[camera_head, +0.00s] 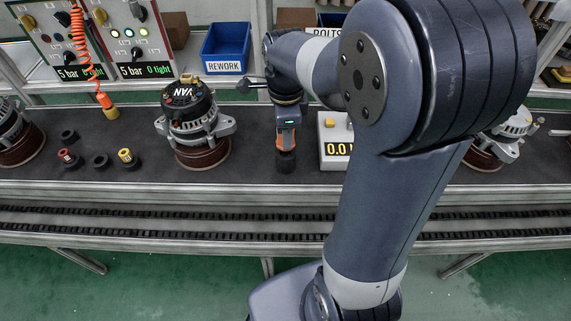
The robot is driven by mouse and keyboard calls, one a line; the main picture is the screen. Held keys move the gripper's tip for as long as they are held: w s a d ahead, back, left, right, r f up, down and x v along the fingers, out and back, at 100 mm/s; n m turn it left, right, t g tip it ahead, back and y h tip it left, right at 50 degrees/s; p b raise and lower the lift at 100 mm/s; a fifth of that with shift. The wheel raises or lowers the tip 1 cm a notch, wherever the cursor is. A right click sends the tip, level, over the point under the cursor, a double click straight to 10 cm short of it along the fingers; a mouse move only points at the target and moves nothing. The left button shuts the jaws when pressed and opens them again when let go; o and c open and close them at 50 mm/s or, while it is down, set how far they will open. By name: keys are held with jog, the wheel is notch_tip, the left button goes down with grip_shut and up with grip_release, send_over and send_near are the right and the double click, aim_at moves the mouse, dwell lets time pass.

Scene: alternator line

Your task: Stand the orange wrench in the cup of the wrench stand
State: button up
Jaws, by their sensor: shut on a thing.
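My gripper (287,122) points down over the dark bench, right of the middle alternator. It is shut on the orange wrench (286,139), whose orange body shows upright just under the jaws. A short dark round piece (285,162) is at the wrench's lower end, close to the bench top. I cannot tell whether it is the stand's cup or part of the wrench, nor whether the wrench is inside a cup. My gripper and wrist hide the wrench's upper part.
An alternator (196,125) stands left of my gripper. Small dark rings and cups (101,161) lie at left. A blue REWORK bin (225,47) is behind. A coiled orange hose (80,40) hangs at upper left.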

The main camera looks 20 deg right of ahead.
jog(key=shift+f, duration=0.15)
jog(key=shift+f, duration=0.25)
jog(key=o, duration=1.2)
jog(key=shift+c, duration=0.2)
notch_tip(320, 180, up, 11)
jog(key=shift+f+p, duration=0.1)
jog(key=shift+p, duration=0.25)
jog(key=shift+f+b, duration=0.35)
jog(key=shift+f, duration=4.6)
